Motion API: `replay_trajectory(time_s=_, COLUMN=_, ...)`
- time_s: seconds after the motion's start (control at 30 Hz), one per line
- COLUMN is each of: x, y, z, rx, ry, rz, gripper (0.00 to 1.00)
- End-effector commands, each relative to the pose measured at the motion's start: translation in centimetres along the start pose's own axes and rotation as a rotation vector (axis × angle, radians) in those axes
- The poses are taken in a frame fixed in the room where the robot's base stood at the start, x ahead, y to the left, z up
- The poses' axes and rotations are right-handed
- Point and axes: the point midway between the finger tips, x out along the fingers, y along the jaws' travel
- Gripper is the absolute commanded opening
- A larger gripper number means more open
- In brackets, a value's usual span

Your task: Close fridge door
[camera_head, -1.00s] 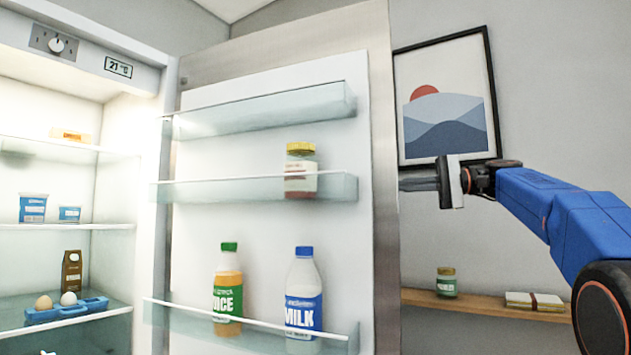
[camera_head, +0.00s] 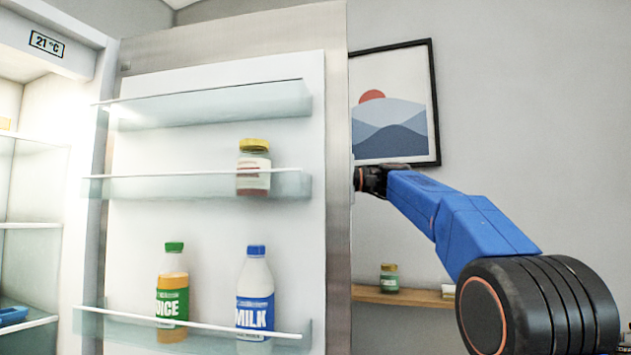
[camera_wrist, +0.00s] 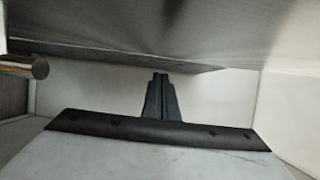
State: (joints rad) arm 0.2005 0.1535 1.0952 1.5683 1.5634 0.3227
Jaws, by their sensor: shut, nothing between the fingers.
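The fridge door (camera_head: 338,120) stands wide open in the head view, its inner side with shelves facing me. In the head view my gripper is hidden behind the door's right edge; only my blue arm shows to the right of it. In the wrist view my gripper (camera_wrist: 160,77) is shut and empty, its dark fingers together. A grey brushed surface, which looks like the door's outer face (camera_wrist: 150,45), spans the top of that view just past the fingertips. I cannot tell if they touch it.
The door shelves hold a yellow-lidded jar (camera_head: 254,168), a juice bottle (camera_head: 172,300) and a milk bottle (camera_head: 255,300). The lit fridge interior is at the left. A framed picture (camera_head: 390,135) hangs behind the door, above a wooden shelf (camera_head: 400,296) with a jar (camera_head: 389,278).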

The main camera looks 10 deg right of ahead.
Motion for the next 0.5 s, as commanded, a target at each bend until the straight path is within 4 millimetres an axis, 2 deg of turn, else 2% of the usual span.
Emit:
replay_trajectory(time_s=0.03, x=0.0, y=-0.2, z=1.0, rx=-0.002, ry=0.0, rz=0.0, gripper=0.0)
replay_trajectory(time_s=0.2, x=0.4, y=-0.1, z=2.7, rx=-0.001, ry=0.0, rz=0.0, gripper=0.0)
replay_trajectory(time_s=0.5, x=0.7, y=0.0, z=3.8, rx=-0.001, ry=0.0, rz=0.0, gripper=0.0)
